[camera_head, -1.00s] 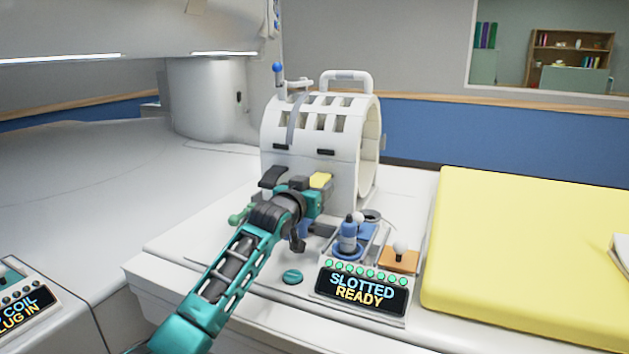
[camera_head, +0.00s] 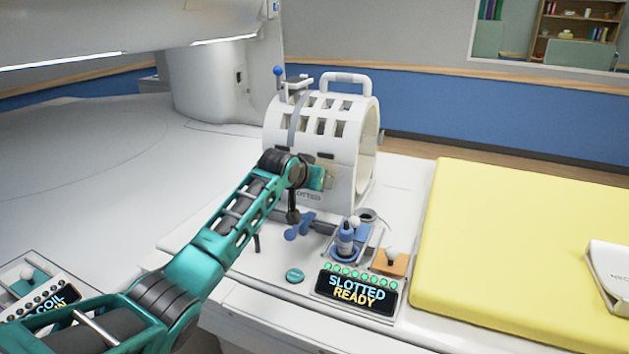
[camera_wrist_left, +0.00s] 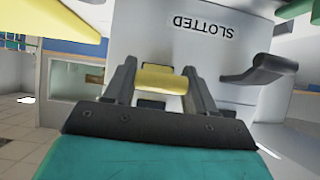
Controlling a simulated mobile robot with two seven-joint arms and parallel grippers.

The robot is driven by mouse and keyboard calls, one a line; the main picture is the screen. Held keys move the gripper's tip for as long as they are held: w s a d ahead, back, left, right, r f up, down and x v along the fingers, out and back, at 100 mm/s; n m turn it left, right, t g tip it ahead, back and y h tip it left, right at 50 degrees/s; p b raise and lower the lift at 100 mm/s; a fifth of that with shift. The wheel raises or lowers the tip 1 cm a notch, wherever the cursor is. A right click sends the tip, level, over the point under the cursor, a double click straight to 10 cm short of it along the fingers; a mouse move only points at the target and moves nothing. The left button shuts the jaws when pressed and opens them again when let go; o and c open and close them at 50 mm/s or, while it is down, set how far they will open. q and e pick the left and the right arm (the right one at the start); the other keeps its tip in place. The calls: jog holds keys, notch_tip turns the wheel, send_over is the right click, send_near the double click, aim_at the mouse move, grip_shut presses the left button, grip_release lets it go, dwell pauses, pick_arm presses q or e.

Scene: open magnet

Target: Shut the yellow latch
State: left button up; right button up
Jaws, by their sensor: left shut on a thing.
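The yellow latch (camera_wrist_left: 160,79) is on the front of the white slotted coil housing (camera_head: 368,110), under the upside-down word SLOTTED in the left wrist view. My left gripper (camera_wrist_left: 160,72) has one finger on each side of the latch and is shut on it. In the head view my left gripper (camera_head: 318,178) is against the housing's lower front, and its body hides the latch and the fingertips. A dark lever (camera_wrist_left: 262,70) sticks out of the housing beside the gripper in the left wrist view. My right gripper is not in view.
A yellow mattress (camera_head: 510,235) lies to the right. A large white scanner (camera_head: 215,85) is behind left.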

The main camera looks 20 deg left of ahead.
pick_arm(q)
jog(key=shift+r+g, duration=0.15)
jog(key=shift+g, duration=0.15)
jog(key=o, duration=1.4)
jog(key=shift+w, duration=0.1)
jog(key=v, duration=1.3)
jog(key=shift+c, duration=0.4)
